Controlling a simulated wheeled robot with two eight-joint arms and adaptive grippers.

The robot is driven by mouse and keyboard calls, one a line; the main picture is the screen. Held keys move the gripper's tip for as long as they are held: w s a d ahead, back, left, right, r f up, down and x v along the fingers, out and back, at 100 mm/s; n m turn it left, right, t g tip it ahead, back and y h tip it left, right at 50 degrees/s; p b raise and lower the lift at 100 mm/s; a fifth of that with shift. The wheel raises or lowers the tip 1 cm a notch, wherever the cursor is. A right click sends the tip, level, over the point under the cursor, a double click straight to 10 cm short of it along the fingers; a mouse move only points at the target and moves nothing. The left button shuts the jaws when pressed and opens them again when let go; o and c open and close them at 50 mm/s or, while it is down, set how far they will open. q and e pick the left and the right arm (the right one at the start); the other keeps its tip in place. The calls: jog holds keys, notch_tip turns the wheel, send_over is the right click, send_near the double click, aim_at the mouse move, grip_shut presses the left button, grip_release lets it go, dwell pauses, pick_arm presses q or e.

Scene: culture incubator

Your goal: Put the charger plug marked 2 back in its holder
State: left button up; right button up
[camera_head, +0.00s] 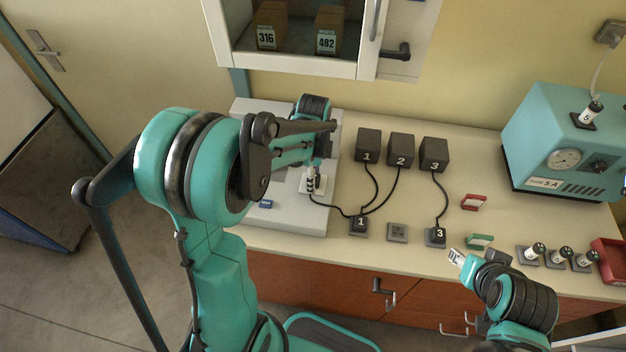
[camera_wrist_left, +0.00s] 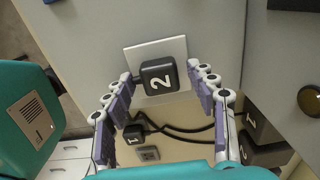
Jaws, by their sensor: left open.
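The dark plug marked 2 (camera_wrist_left: 160,75) sits at a pale socket plate (camera_wrist_left: 133,56) on a grey unit, seen in the left wrist view. My left gripper (camera_wrist_left: 166,88) is open, with a finger on either side of the plug and gaps showing. In the head view my left gripper (camera_head: 312,182) is over the pale plate (camera_head: 319,187), and its fingers mostly hide plug 2. An empty holder (camera_head: 397,232) stands on the counter between plug 1 (camera_head: 359,224) and plug 3 (camera_head: 436,236). My right gripper (camera_head: 457,257) is at the counter's front edge; its jaws are unclear.
Charger boxes 1 (camera_head: 368,145), 2 (camera_head: 401,150) and 3 (camera_head: 434,155) stand at the back, with black cables across the counter. A teal pump unit (camera_head: 565,140) is at right.

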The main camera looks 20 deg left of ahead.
dwell(0.5)
pick_arm(q)
grip_shut()
jog(key=shift+r, duration=0.1)
jog(key=shift+r+p, duration=2.2)
jog(key=shift+r, duration=0.75)
